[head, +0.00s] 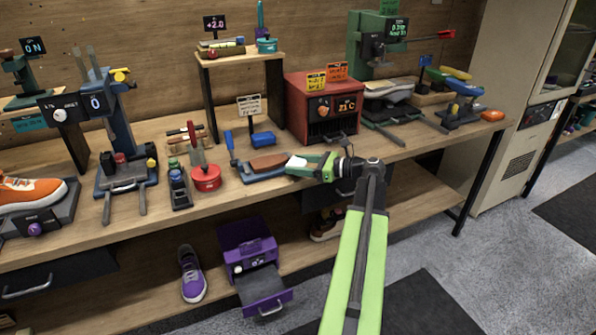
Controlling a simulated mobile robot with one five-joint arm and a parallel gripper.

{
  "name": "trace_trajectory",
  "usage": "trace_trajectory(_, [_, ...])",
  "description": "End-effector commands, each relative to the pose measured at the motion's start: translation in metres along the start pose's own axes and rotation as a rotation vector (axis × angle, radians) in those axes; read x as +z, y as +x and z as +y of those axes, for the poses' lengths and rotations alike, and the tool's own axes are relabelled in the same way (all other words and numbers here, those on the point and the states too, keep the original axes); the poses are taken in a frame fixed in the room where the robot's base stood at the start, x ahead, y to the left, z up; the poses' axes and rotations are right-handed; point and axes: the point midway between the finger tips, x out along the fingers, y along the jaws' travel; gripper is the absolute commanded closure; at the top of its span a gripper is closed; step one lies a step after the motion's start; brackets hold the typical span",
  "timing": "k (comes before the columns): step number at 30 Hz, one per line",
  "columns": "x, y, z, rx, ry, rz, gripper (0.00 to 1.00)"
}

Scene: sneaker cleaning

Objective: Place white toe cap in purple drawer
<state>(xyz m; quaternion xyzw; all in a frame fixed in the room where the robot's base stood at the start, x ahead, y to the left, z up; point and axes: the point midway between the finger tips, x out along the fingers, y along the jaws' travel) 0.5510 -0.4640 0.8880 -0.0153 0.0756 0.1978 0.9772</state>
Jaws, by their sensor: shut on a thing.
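The white toe cap (296,161) is a small pale piece at the tip of my gripper (306,166), over the right end of a blue tray on the workbench. My gripper is shut on it; the fingers partly hide it. The purple drawer (262,288) is pulled out of a purple cabinet (246,243) on the lower shelf, below and left of my gripper. The drawer's dark inside faces up and looks empty, and its front has a light handle.
A brown piece (269,162) lies in the blue tray. A red oven-like box (322,108) stands behind my gripper. A purple sneaker (191,274) stands left of the cabinet. The bench's front edge (230,201) lies between my gripper's height and the drawer.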

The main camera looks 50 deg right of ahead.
Motion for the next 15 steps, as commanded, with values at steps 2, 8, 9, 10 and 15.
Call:
trace_trajectory(2, [0.002,-0.001,0.000,0.000,0.000,0.000,0.82])
trace_trajectory(8, [-0.004,0.000,0.000,0.000,0.000,0.000,0.82])
trace_trajectory(9, [-0.005,0.001,0.000,0.000,0.000,0.000,0.82])
trace_trajectory(10, [-0.006,0.001,0.000,0.000,0.000,0.000,0.82])
trace_trajectory(15, [-0.007,0.001,0.000,0.000,0.000,0.000,0.31])
